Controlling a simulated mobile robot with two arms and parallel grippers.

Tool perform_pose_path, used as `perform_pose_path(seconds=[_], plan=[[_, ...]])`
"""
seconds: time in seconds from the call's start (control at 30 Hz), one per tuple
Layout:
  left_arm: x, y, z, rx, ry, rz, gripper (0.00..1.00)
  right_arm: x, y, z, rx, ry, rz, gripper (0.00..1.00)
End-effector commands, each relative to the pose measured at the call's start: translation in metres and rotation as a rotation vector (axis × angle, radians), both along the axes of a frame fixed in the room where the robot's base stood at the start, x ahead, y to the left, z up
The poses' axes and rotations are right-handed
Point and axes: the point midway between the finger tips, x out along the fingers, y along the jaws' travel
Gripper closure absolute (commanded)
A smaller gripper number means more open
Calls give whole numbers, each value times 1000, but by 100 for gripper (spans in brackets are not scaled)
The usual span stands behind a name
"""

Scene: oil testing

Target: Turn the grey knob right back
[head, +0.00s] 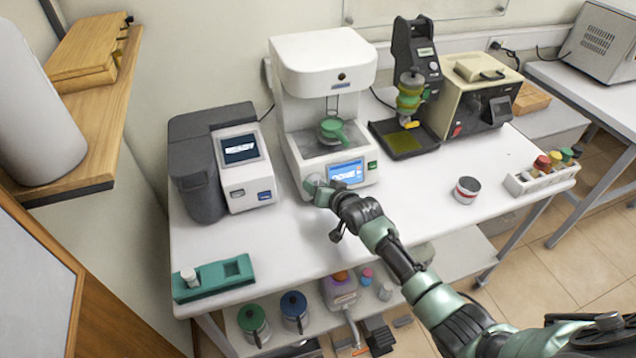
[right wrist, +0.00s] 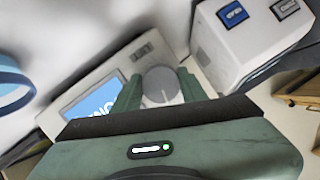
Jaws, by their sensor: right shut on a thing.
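The grey knob (right wrist: 161,86) is a round dial with a pale pointer line, on the front of the white machine (head: 322,62) beside its lit blue screen (head: 347,171). My right gripper (right wrist: 160,90) is shut on the knob, with one green finger on each side of it in the right wrist view. In the head view the right gripper (head: 318,190) is at the machine's lower left front and hides most of the knob. A green-handled dish (head: 333,130) sits inside the machine. My left gripper is not in view.
A grey and white device (head: 240,165) stands close to the left of the machine. A green grinder-like unit (head: 410,95) and a beige box (head: 470,95) stand to the right. A small can (head: 467,190) and a teal holder (head: 213,280) are on the table. The table's front middle is clear.

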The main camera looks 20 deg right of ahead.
Motion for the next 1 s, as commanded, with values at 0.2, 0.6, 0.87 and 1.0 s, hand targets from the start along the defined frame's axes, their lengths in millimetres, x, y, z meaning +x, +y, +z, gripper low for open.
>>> perform_pose_path(seconds=[0.2,0.6,0.87,1.0], plan=[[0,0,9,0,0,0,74,-1,0,0,-130,-2,35,98],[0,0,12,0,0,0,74,-1,0,-1,-235,-6,63,98],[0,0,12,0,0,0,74,-1,0,-1,-241,-6,64,98],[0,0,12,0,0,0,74,-1,0,-1,-241,-6,65,98]])
